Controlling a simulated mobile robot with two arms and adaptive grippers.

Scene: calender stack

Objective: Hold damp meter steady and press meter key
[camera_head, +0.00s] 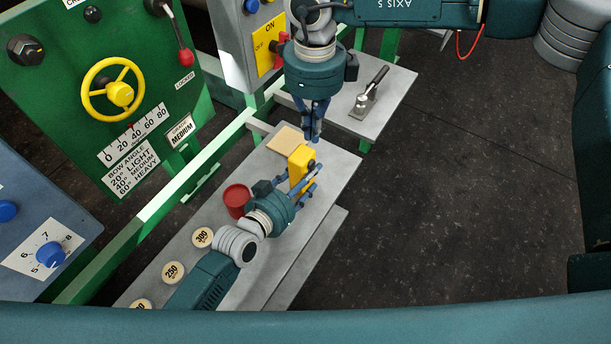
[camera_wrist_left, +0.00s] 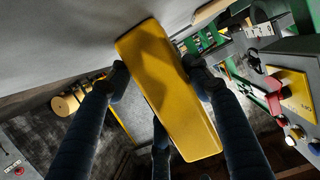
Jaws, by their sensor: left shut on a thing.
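The yellow damp meter (camera_head: 299,160) stands roughly upright over the grey shelf in the head view. My left gripper (camera_head: 303,182) comes from the lower left and is shut on the meter. In the left wrist view the meter (camera_wrist_left: 172,88) shows as a yellow block between the fingers of my left gripper (camera_wrist_left: 162,84). I cannot tell if the meter touches the shelf. My right gripper (camera_head: 314,136) points down just above the meter's top, with its fingers close together and nothing seen between them. The meter's key is not clearly visible.
The grey shelf (camera_head: 337,178) carries a beige pad (camera_head: 284,139), a red cup-like container (camera_head: 237,199) and round discs marked 300 (camera_head: 203,237) and 250 (camera_head: 173,272). A small metal tool (camera_head: 366,99) lies on the farther shelf. Green machine panels stand at left; dark floor is open at right.

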